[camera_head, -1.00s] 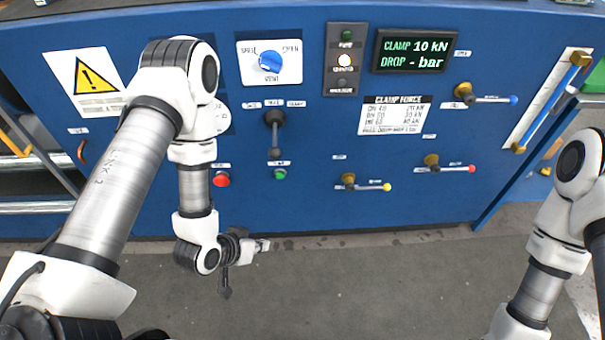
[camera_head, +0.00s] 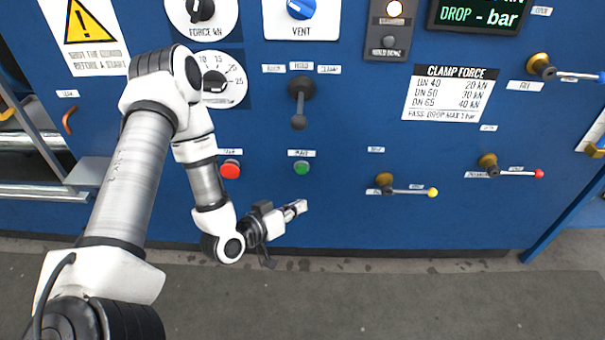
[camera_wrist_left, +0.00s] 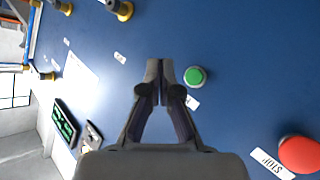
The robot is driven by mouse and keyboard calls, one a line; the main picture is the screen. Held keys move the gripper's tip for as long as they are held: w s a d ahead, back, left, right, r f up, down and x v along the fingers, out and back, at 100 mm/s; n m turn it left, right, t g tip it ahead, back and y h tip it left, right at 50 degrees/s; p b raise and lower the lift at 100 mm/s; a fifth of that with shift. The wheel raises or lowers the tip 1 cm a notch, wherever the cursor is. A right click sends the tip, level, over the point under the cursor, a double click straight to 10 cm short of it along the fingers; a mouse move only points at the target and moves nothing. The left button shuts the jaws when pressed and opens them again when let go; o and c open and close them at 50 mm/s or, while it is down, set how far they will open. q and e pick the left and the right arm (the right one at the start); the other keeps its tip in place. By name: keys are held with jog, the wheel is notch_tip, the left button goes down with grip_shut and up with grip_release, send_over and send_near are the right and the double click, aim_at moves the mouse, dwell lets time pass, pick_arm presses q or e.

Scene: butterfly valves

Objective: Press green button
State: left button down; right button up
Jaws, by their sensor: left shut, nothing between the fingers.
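The green button (camera_head: 301,168) sits on the blue panel, to the right of the red button (camera_head: 231,169). In the left wrist view the green button (camera_wrist_left: 195,76) is just right of my fingertips, with the red button (camera_wrist_left: 300,154) at the lower right. My left gripper (camera_head: 301,207) is below the green button in the head view, apart from it in the picture. Its fingers (camera_wrist_left: 160,66) are together and empty in the wrist view. How far the tips are from the panel is hard to tell. My right gripper is out of view.
A black lever (camera_head: 299,100) hangs above the green button. A yellow-tipped valve handle (camera_head: 408,190) and a red-tipped one (camera_head: 513,173) stick out to the right. Knobs and a display (camera_head: 482,14) are higher up. Bare floor (camera_head: 350,300) lies in front of the panel.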

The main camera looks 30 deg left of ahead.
aim_at(302, 170)
pick_arm(q)
jog(key=shift+w, duration=0.1)
jog(key=w+a, duration=0.4)
jog(key=w, duration=0.3)
jog(key=shift+w+a+p, duration=0.15)
jog(key=shift+a+p, duration=0.15)
dwell(1.1)
jog(key=shift+w+a, duration=0.25)
jog(key=shift+w, duration=0.1)
jog(key=shift+w+a, duration=0.25)
jog(key=shift+w, duration=0.2)
dwell(0.8)
jog(key=shift+s+d, duration=0.5)
jog(key=shift+s, duration=0.3)
